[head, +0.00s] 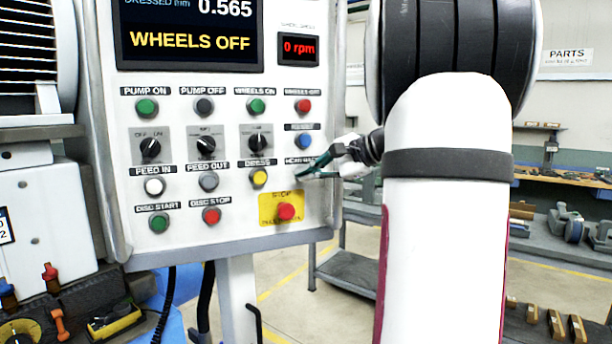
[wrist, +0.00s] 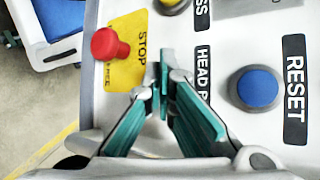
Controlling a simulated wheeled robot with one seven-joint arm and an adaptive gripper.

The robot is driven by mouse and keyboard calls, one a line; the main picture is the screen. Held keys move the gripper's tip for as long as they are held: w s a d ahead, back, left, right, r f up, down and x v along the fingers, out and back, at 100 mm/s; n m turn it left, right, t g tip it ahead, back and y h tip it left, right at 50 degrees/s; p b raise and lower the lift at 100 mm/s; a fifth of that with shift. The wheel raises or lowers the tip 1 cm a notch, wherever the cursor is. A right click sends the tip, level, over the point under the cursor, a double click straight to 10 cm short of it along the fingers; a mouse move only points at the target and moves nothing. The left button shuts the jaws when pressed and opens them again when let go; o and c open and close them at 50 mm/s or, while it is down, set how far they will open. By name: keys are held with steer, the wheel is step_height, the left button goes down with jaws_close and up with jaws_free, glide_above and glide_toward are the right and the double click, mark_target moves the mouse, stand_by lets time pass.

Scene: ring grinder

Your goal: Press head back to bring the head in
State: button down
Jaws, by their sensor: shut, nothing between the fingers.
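The control panel (head: 230,225) fills the left and middle of the head view. The label starting "HEAD" (wrist: 203,76) shows in the wrist view, its end covered by a finger; in the head view that label (head: 300,160) is partly hidden. The button below this label is hidden behind my fingertips in both views. My gripper (head: 302,175) is shut and empty, its teal fingers pointing at the panel at that spot. In the wrist view the fingertips (wrist: 162,78) are together beside the label. I cannot tell whether they touch the button.
The red STOP button (wrist: 108,45) on its yellow plate sits close below the fingertips. The blue RESET button (wrist: 257,88) is just above, the yellow DRESS button (head: 259,177) to the left. The display (head: 190,40) reads WHEELS OFF. A shelf cart (head: 350,270) stands behind.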

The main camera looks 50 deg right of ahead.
stand_by(0.6)
steer(key=shift+s+a, duration=0.4)
steer(key=shift+s, duration=0.3)
steer(key=shift+s+a+p, duration=0.25)
steer(key=shift+s+a, duration=0.15)
steer(key=shift+s, duration=0.35)
steer(key=shift+s+a+p, duration=0.25)
steer(key=shift+s+a, duration=0.15)
steer(key=shift+s, duration=0.35)
steer(key=shift+s+a+p, duration=0.25)
steer(key=shift+s+a, duration=0.15)
steer(key=shift+s, duration=0.35)
steer(key=a+f+n+g+y, duration=0.1)
steer(key=a+f+n+g, duration=0.2)
steer(key=a, duration=0.8)
steer(key=a+f+n+g+y, duration=0.15)
steer(key=a+n, duration=0.25)
steer(key=a, duration=0.6)
steer(key=s+a+f+n+g+h, duration=0.2)
steer(key=s+a+f+n+h, duration=0.3)
steer(key=s+a+n, duration=0.6)
steer(key=shift+s+a+f+n+g, duration=0.4)
steer(key=shift+s+f+n, duration=0.15)
steer(key=shift+f+n, duration=0.15)
